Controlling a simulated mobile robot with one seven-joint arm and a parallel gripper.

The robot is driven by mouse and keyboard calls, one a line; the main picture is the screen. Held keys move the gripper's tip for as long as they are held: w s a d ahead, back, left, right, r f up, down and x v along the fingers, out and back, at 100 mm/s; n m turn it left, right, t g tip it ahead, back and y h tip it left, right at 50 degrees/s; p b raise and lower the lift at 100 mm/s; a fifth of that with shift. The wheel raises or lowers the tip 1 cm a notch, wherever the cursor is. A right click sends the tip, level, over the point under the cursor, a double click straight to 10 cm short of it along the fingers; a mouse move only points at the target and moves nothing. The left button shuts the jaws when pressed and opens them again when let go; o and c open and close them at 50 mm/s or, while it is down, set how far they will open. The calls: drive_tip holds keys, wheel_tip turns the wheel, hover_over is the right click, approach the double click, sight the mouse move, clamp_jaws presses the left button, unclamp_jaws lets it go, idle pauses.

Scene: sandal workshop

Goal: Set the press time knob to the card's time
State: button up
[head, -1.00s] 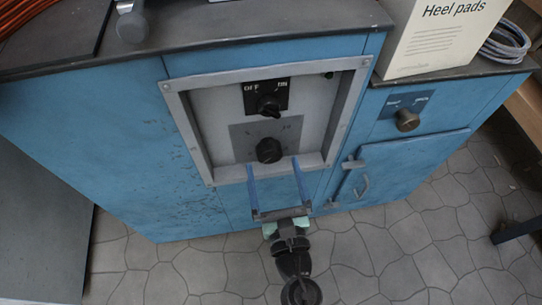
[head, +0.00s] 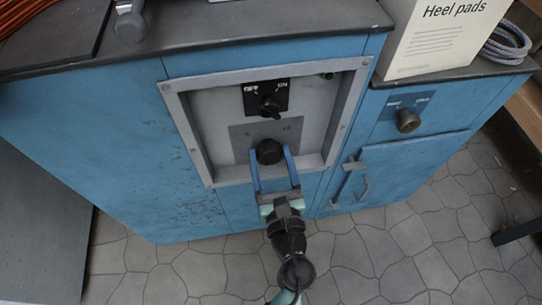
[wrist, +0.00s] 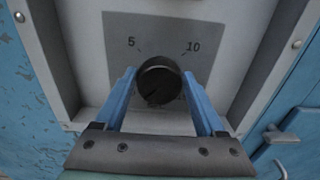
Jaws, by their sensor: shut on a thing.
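The black round press time knob (head: 268,152) sits on a grey plate in the recessed panel of the blue press. In the wrist view the knob (wrist: 158,82) lies between the tips of my blue fingers, with the numbers 5 and 10 printed on the plate (wrist: 160,29) above it. My gripper (head: 270,150) is shut on the knob, one finger on each side. A faint line shows on the knob's dark face, but I cannot tell its setting. I cannot make out a card with a time in these frames.
An OFF/ON switch (head: 270,105) is above the knob. The panel's raised grey frame (head: 341,118) surrounds both. To the right are a brass knob (head: 407,121) and a blue door with a handle (head: 362,187). A white "Heel pads" box (head: 435,40) stands on top.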

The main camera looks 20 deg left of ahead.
drive_tip(key=shift+c, duration=1.1)
drive_tip(key=shift+m, duration=0.3)
